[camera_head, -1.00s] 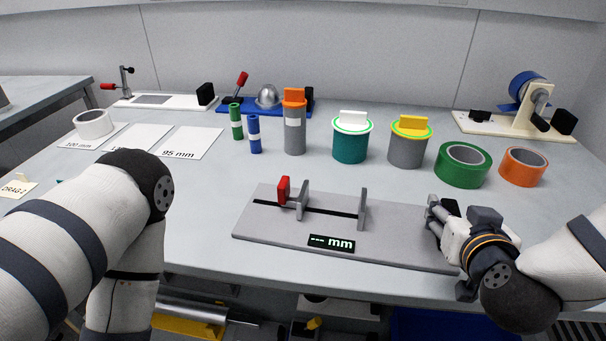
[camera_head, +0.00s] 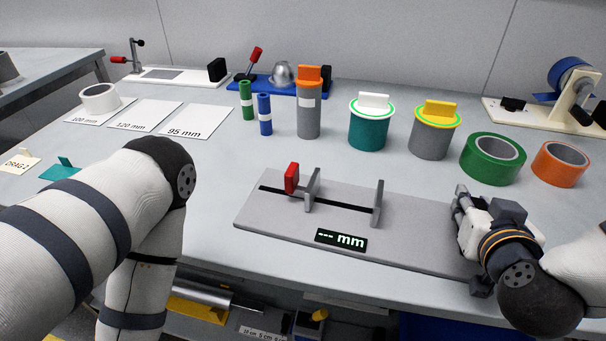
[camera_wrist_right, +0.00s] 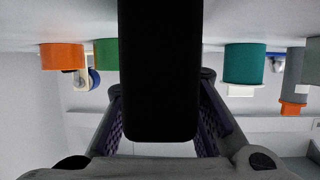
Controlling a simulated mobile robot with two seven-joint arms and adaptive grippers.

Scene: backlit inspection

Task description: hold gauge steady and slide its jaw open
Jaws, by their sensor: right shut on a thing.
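The gauge is a flat grey plate (camera_head: 280,232) near the bench's front edge in the head view. It has a black slot, a grey jaw with a red tab (camera_head: 292,178), a second grey upright jaw (camera_head: 377,204) to the right, and a display (camera_head: 341,240) reading "--- mm". The two jaws stand apart with nothing between them. My right gripper (camera_head: 462,208) is at the plate's right end, shut on the gauge. In the right wrist view a black block (camera_wrist_right: 158,70) fills the space between the fingers. My left arm shows, but its gripper is out of view.
Behind the gauge stand an orange-topped grey cylinder (camera_head: 309,112), a teal pot (camera_head: 368,128), a yellow-topped grey pot (camera_head: 432,138), a green roll (camera_head: 474,163) and an orange roll (camera_head: 549,166). White cards (camera_head: 200,122) lie at left. Bench between left arm and gauge is clear.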

